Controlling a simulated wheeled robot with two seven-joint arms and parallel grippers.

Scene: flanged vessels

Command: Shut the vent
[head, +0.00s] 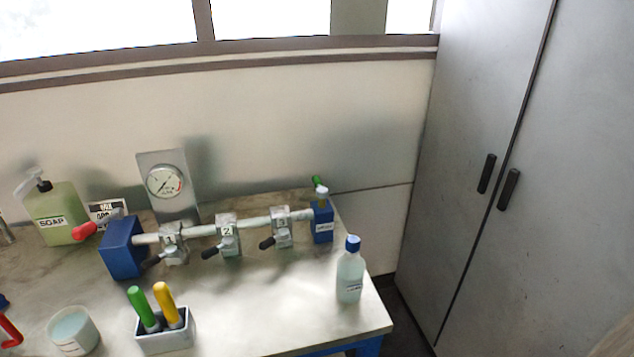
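A pipe (198,232) runs along the back of the bench between two blue blocks. The small right blue block (322,226) has a green-tipped handle (317,181) on top and a white label too small to read surely; it may be the vent. The larger left blue block (122,248) has a red-gripped lever (88,230) pointing left. Between them sit valves numbered 1 (173,245), 2 (228,238) and 3 (281,228), each with a black lever angled down-left. A round gauge (165,182) stands behind on a grey plate. Neither of my grippers is in view.
A clear blue-capped bottle (350,278) stands near the bench's right edge, in front of the right blue block. A white holder (167,332) with green and yellow handles, a tub (73,332) and a soap bottle (58,218) occupy the left. The bench's front middle is clear.

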